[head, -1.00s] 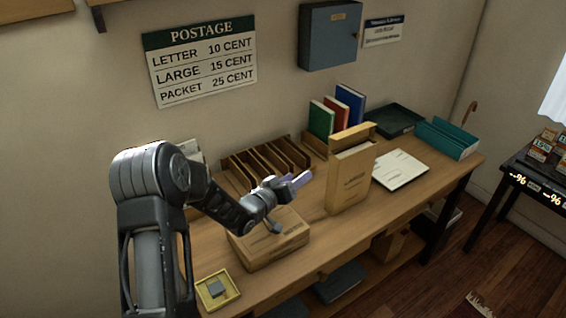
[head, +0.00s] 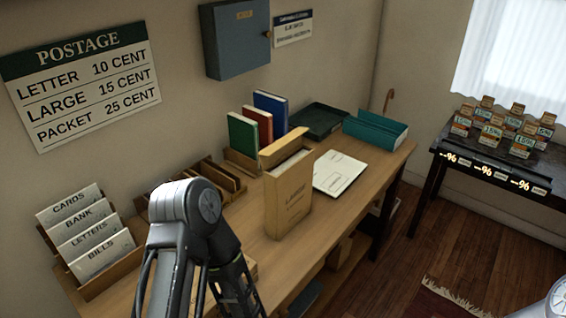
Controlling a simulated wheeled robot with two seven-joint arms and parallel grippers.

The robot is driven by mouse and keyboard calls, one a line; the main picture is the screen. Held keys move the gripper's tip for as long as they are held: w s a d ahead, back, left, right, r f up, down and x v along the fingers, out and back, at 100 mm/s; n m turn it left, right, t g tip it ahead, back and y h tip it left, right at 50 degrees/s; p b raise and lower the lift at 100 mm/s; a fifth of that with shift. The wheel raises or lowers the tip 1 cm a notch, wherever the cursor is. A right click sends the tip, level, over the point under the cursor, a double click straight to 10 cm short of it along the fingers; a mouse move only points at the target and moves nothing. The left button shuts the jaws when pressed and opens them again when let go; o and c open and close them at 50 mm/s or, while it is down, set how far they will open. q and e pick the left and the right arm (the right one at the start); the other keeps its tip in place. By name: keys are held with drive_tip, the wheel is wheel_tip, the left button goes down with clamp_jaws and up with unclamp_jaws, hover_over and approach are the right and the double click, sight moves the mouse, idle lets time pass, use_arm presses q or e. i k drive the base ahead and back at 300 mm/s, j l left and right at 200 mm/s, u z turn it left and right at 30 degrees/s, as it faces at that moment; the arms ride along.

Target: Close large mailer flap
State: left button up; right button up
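The large mailer (head: 288,203) is a tan box standing upright on the wooden table. Its flap (head: 284,146) stands up from the back of the top edge, so the top looks open. My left arm is in front of the table's left part, to the left of the mailer and apart from it; its gripper is out of view. Only a small piece of my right arm shows in the bottom right corner, and its gripper is also out of view.
A white printed sheet (head: 339,173) lies right of the mailer. Green, red and blue books (head: 257,130) stand behind it. A dark tray (head: 319,120) and a teal holder (head: 376,130) are farther right. A card sorter (head: 88,238) stands at left.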

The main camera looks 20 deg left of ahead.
sight(269, 156)
drive_tip(key=i+l, duration=1.2)
drive_tip(key=u, duration=1.45)
drive_tip(key=k+u, duration=0.1)
drive_tip(key=u, duration=0.2)
drive_tip(key=k+l, duration=0.1)
drive_tip(key=i, duration=0.2)
